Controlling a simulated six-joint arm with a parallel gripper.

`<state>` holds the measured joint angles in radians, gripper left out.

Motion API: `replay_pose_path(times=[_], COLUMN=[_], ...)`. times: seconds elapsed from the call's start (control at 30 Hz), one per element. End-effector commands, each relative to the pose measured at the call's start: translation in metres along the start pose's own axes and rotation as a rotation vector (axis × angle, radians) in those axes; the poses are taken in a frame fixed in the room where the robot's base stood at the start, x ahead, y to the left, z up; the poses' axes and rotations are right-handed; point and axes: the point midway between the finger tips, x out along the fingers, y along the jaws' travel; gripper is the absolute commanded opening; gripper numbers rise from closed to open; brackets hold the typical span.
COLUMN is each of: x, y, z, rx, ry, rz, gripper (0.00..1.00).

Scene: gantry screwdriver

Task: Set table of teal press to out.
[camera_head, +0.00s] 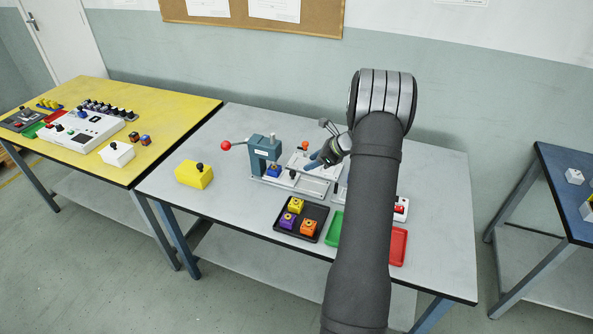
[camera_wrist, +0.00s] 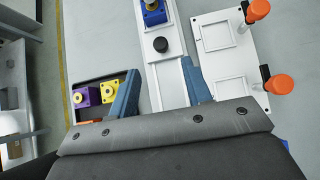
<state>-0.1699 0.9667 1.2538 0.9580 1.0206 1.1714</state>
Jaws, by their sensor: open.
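The teal press (camera_head: 263,146) stands on the grey bench, with a red ball on its lever. Its pale sliding table, with a black knob (camera_head: 293,174), lies in a rail running right from the press. A blue block (camera_head: 274,171) sits on the table, seemingly under the press head. In the wrist view the blue block (camera_wrist: 153,14) is at the top and the black knob (camera_wrist: 160,45) below it. My gripper (camera_head: 322,159) is open and empty, right of the knob. Its blue fingers (camera_wrist: 158,70) appear either side of the rail, short of the knob; height is unclear.
A white fixture plate (camera_wrist: 218,42) with orange knobs (camera_wrist: 257,10) lies beside the rail. A black tray (camera_head: 318,213) with yellow, purple and orange blocks is in front. A green tray (camera_head: 334,229), a red tray (camera_head: 398,246) and a yellow box (camera_head: 194,175) stand nearby.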

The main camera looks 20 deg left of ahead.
Motion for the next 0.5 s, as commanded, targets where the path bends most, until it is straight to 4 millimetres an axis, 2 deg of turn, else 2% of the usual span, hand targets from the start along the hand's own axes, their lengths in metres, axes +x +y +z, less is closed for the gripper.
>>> replay_pose_path(times=[0.03, 0.23, 0.4, 0.5], x=[0.013, 0.054, 0.077, 0.084], y=[0.001, 0.001, 0.000, 0.000], z=[-0.001, -0.001, 0.000, 0.000], rx=[0.000, -0.001, -0.002, -0.002], ry=[0.001, 0.001, 0.001, 0.001], rz=[0.005, 0.003, 0.001, 0.001], gripper=[0.45, 0.45, 0.45, 0.45])
